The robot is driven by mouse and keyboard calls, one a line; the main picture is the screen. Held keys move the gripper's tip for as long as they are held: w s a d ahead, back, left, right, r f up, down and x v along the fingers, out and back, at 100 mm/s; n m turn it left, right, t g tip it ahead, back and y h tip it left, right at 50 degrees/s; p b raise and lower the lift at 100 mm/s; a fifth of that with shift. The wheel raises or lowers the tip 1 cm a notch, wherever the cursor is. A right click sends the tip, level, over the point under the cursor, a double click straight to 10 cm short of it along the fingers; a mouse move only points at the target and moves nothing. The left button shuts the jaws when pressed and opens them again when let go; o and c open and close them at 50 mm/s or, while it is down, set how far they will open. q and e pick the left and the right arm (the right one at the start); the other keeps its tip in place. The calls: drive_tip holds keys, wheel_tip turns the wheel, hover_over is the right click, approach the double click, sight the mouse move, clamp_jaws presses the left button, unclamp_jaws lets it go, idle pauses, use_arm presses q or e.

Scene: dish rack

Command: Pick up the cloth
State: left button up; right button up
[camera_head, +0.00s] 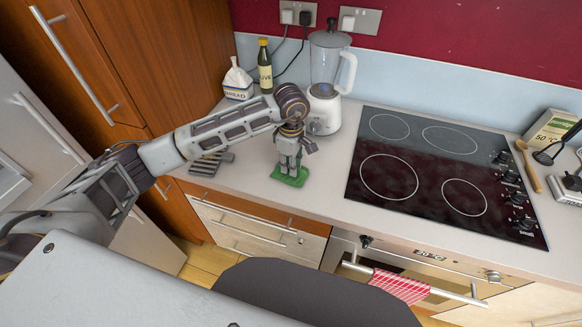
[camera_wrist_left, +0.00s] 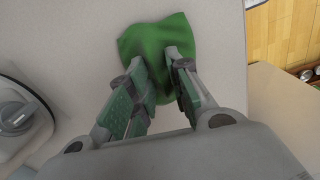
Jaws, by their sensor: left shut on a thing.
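A green cloth (camera_head: 291,177) lies on the pale worktop near its front edge, left of the hob. In the left wrist view the cloth (camera_wrist_left: 157,40) is spread beneath and between my fingers, partly hidden by them. My left gripper (camera_head: 290,168) comes down over the cloth from above. In the left wrist view its fingers (camera_wrist_left: 160,72) are close together, with a fold of cloth between their tips. The cloth appears to be still at the counter surface. My right gripper does not show.
A blender (camera_head: 325,85) stands behind the gripper, with an oil bottle (camera_head: 265,66) and a bread bag (camera_head: 238,82) to its left. The black hob (camera_head: 440,170) is to the right. A red checked towel (camera_head: 400,285) hangs on the oven handle.

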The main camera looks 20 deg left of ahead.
use_arm(q)
wheel_tip(320, 180, up, 8)
drive_tip(key=shift+f+b, duration=0.2)
drive_tip(key=shift+b, duration=0.3)
drive_tip(key=shift+r, duration=0.7)
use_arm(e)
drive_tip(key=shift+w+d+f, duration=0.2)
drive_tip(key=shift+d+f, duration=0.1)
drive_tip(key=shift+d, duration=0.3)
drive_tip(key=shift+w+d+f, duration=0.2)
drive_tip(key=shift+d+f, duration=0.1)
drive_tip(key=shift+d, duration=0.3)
use_arm(q)
drive_tip(key=shift+o, duration=1.3)
clamp_jaws()
drive_tip(key=shift+s, duration=0.1)
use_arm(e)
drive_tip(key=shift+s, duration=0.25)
